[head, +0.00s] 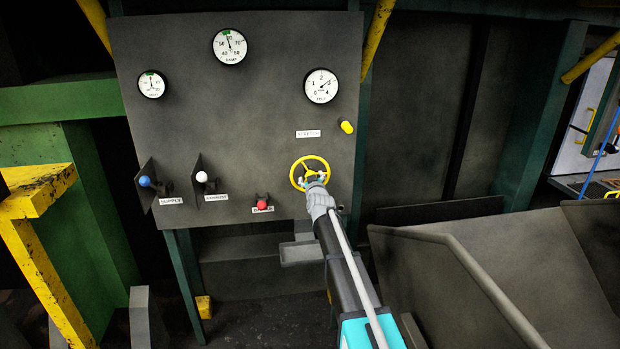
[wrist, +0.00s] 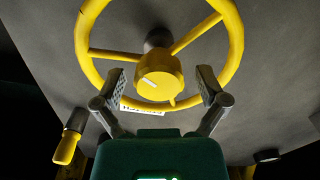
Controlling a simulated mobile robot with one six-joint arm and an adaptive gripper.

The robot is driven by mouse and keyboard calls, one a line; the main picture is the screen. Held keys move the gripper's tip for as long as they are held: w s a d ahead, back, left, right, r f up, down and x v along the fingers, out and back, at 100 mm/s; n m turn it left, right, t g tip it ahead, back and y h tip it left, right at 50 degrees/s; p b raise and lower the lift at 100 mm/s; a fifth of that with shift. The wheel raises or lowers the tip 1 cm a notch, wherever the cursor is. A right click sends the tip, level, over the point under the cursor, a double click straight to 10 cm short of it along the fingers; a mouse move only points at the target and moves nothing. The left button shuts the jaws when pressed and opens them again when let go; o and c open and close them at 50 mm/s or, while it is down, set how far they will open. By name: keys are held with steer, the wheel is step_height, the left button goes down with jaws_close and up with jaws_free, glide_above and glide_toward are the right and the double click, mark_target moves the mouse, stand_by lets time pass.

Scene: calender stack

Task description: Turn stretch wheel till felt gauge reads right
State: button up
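The yellow stretch wheel (head: 310,172) is mounted at the lower right of the dark panel, below a small white label that seems to read STRETCH (head: 308,134). The felt gauge (head: 321,86) is the round white dial above it; its needle points up and right, near the 3. In the wrist view the wheel's yellow hub (wrist: 158,77) has a pale mark on its face, with rim and spokes around it. My gripper (head: 317,188) is at the wheel. Its fingers (wrist: 162,88) are apart, one on each side of the hub; I cannot tell if they touch the wheel.
Two other gauges, one at top (head: 230,46) and one at left (head: 152,84), are on the panel. Blue (head: 145,181), white (head: 202,177) and red (head: 262,205) knobs lie left of the wheel. A yellow knob (head: 347,127) sits above right. A grey trough (head: 500,270) stands at right.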

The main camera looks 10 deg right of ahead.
steer(key=s, duration=1.2)
stand_by(0.3)
steer(key=s+f+m+g+p, duration=0.1)
steer(key=s+f+g+p, duration=0.1)
steer(key=s+g, duration=0.4)
steer(key=s+f+m+g+p, duration=0.1)
steer(key=s+f+g+p, duration=0.2)
steer(key=s, duration=1.3)
steer(key=s+f+m+g+p, duration=0.1)
steer(key=s+f+g+p, duration=0.2)
steer(key=s+g, duration=0.6)
steer(key=s+f, duration=0.2)
steer(key=s, duration=0.1)
steer(key=shift+f, duration=0.3)
steer(key=shift+a, duration=0.1)
